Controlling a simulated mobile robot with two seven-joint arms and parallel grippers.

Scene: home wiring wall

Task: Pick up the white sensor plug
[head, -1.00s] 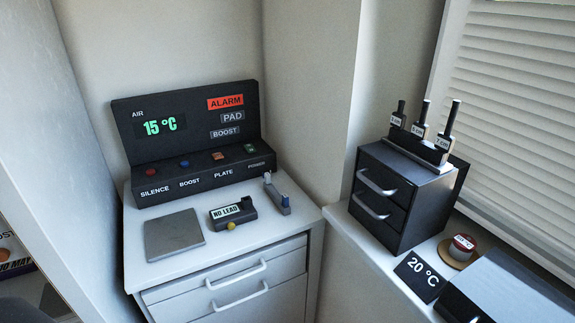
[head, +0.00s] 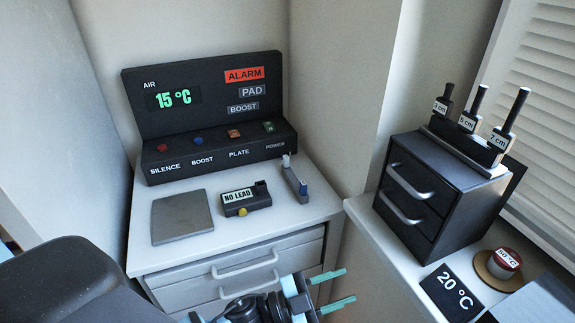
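A small grey holder (head: 294,178) stands at the right side of the white cabinet top. It has a blue piece (head: 303,188) at its near end and a small pale upright piece (head: 286,160) at its far end. The pale piece may be the white sensor plug, but it is too small to tell. My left gripper (head: 334,290) is low in the picture, in front of the cabinet drawers. Its two teal fingers are apart with nothing between them. It is clear of the holder. My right gripper is not in view.
A black console (head: 215,145) reads 15 °C and ALARM. A grey plate (head: 181,217) and a NO LEAD box (head: 246,199) lie on the cabinet (head: 236,236). At right are a black drawer unit (head: 436,195), a 20 °C sign (head: 452,291) and a red-topped jar (head: 507,260).

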